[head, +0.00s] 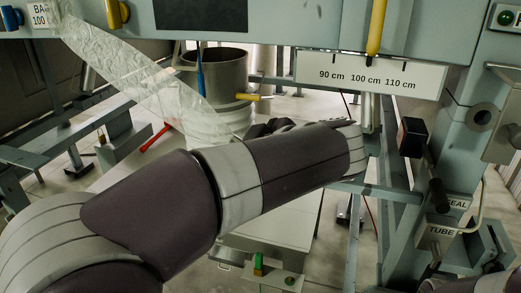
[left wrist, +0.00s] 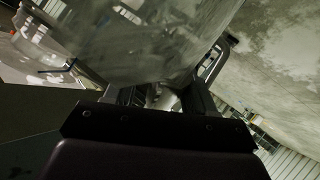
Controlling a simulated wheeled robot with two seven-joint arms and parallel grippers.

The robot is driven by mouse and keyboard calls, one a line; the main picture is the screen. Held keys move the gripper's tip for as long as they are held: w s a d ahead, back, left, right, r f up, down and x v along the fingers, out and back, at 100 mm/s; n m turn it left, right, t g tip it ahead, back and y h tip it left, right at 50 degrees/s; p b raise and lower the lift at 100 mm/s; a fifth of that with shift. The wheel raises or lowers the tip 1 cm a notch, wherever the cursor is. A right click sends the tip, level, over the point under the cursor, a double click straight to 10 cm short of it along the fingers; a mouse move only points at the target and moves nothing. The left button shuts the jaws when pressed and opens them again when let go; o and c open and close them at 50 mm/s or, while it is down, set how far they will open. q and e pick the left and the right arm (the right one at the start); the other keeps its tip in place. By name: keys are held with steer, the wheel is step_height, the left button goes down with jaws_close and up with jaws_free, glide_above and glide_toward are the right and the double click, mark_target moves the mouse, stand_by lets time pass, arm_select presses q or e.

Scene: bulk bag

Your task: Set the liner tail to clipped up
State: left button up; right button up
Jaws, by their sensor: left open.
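The liner tail (head: 135,72) is a long, crinkled, translucent sheet in the head view. It slants from the upper left down to the centre, where its lower end passes behind my left arm. A cloudy, see-through sheet (left wrist: 140,40), apparently the liner tail, fills the upper middle of the left wrist view. My left gripper (left wrist: 165,92) is open, with its fingers close to this sheet. I cannot tell whether they touch it. In the head view my left forearm hides most of that gripper. My right gripper is not in view.
A grey cylindrical spout (head: 216,75) stands behind the sheet. A blue-grey frame with a yellow handle (head: 376,27) and a height scale (head: 370,77) spans the top. A dark knob (head: 412,137) and a post labelled TUBE (head: 440,232) stand at right. A red-handled tool (head: 155,137) lies left.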

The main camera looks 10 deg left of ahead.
arm_select(q)
steer(key=b+v, duration=0.3)
steer(key=v, duration=0.9)
steer(key=shift+d, duration=0.2)
steer(key=shift+s, duration=0.1)
